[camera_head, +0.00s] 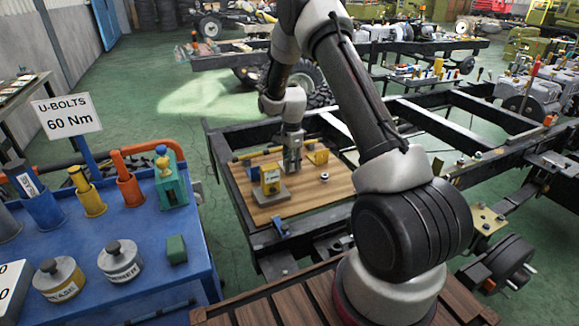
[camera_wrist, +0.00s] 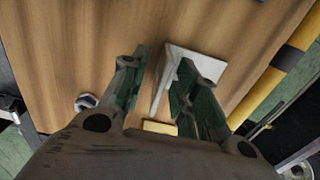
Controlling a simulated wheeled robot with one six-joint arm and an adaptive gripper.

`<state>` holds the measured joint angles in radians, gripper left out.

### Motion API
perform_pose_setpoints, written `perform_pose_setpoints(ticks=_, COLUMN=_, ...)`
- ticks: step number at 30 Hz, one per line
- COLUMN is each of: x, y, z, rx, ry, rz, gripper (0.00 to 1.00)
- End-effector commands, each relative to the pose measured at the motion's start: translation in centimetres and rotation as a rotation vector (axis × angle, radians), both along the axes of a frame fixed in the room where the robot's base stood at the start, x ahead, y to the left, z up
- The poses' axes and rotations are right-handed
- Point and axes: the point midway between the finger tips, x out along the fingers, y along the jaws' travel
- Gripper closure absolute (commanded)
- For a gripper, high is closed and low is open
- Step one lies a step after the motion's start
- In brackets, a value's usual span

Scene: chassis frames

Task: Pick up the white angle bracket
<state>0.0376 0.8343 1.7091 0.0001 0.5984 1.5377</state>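The white angle bracket (camera_wrist: 206,62) lies on the wooden board (camera_wrist: 65,45) in the wrist view. One thin leg stands up between my fingers, and a flatter part reaches right past the right finger. My gripper (camera_wrist: 160,62) is open and low over the board. Its left finger is apart from the bracket; the right finger overlaps part of it, and I cannot tell whether they touch. In the head view my gripper (camera_head: 291,168) points down at the board, and I cannot make out the bracket there.
A hex nut (camera_wrist: 87,101) lies left of my fingers. A yellow-and-black bar (camera_wrist: 273,78) lies to the right. A yellow block on a grey base (camera_head: 271,181) and another yellow piece (camera_head: 318,155) stand close to my gripper. A blue cart (camera_head: 140,235) is at left.

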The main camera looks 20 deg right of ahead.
Motion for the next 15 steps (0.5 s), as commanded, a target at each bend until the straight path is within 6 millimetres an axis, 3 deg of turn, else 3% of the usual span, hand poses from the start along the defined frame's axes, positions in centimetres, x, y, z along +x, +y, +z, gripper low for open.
perform_pose_setpoints(ticks=5, x=0.03, y=0.01, z=0.01, rx=0.0, ry=-0.001, rz=0.001, gripper=0.7)
perform_pose_setpoints(ticks=10, x=0.01, y=0.01, z=0.02, rx=0.0, ry=0.0, rz=0.001, gripper=1.0)
perform_pose_setpoints(ticks=15, x=0.01, y=0.01, z=0.03, rx=0.0, ry=0.0, rz=0.001, gripper=1.0)
